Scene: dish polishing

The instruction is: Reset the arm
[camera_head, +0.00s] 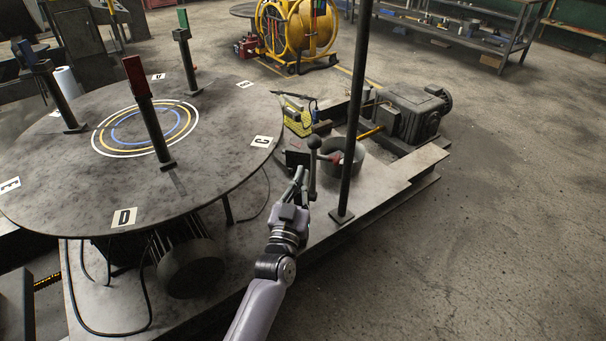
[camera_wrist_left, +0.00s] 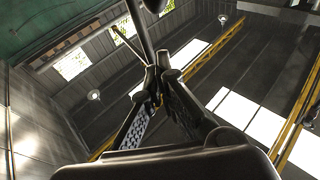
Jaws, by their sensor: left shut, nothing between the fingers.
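My left arm comes in from the bottom of the head view. Its gripper (camera_head: 300,172) points up and away, beside a dark upright lever with a ball knob (camera_head: 314,143). In the left wrist view the gripper's fingers (camera_wrist_left: 160,65) come together at their tips with nothing between them. A dark rod with a round end (camera_wrist_left: 154,5) shows just beyond the fingertips there. I cannot tell whether the fingers touch the lever. My right gripper is in neither view.
A large round table (camera_head: 70,195) with lettered cards and several posts stands left. A tall dark pole (camera_head: 352,110) rises just right of the gripper. A metal pot (camera_head: 347,158) and a motor (camera_head: 412,110) sit on the platform behind. The floor (camera_head: 500,230) at right is clear.

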